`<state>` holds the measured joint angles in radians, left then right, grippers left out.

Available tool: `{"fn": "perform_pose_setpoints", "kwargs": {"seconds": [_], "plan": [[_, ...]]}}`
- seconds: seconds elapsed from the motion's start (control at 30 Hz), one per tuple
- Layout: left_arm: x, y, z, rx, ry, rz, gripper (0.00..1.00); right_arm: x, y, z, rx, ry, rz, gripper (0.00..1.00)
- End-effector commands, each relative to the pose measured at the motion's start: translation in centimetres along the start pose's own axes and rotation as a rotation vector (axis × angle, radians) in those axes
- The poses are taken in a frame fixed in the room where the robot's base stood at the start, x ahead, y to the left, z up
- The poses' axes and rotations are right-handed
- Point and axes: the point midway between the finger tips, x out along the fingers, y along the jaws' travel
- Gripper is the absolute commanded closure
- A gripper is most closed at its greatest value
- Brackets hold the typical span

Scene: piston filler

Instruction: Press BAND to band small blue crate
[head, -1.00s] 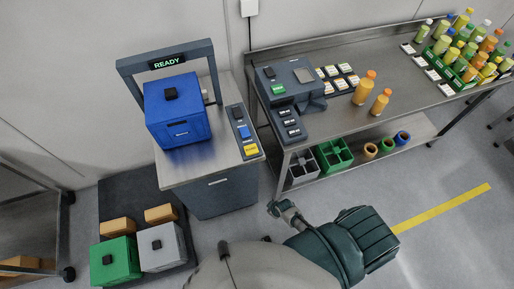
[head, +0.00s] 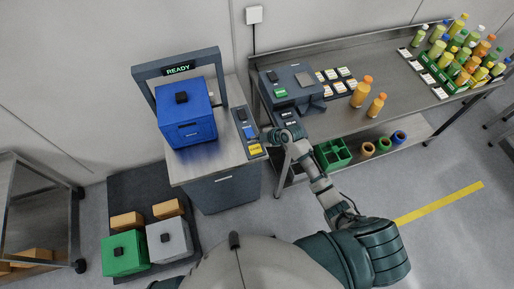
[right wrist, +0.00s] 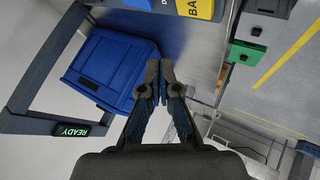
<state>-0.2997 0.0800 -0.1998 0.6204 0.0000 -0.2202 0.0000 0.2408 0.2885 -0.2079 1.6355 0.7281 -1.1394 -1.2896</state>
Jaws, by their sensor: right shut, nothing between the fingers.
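The blue crate (head: 188,120) with a black piece on top stands under the dark frame of the banding machine, whose sign reads READY (head: 178,69). It also shows in the right wrist view (right wrist: 105,65). The yellow button (head: 255,149) is at the near end of the panel right of the crate; the right wrist view shows it cut off at the top, with the letters BA (right wrist: 200,8). My right gripper (head: 269,134) is shut and empty, close to the panel's right side; its fingertips (right wrist: 160,72) meet in the right wrist view. My left gripper is not in view.
A blue button (head: 245,132) sits beside the yellow one. A bench with a dark device (head: 290,84) and several bottles stands to the right. Green (head: 125,252) and grey (head: 168,240) crates lie on a low dark platform at lower left.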

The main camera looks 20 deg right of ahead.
Motion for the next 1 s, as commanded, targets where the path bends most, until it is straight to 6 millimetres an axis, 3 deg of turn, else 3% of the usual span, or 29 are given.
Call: {"fn": "perform_pose_setpoints", "kwargs": {"seconds": [0.17,0.63,1.0], "plan": [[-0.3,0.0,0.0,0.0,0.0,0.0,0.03,-0.9,1.6,-1.1,-0.065,0.026,0.011,1.0],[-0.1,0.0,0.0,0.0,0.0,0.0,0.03,-0.6,1.6,-1.1,-0.069,0.027,0.011,1.0],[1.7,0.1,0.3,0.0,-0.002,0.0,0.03,2.1,-0.2,1.0,-0.066,0.027,0.012,1.0]]}}
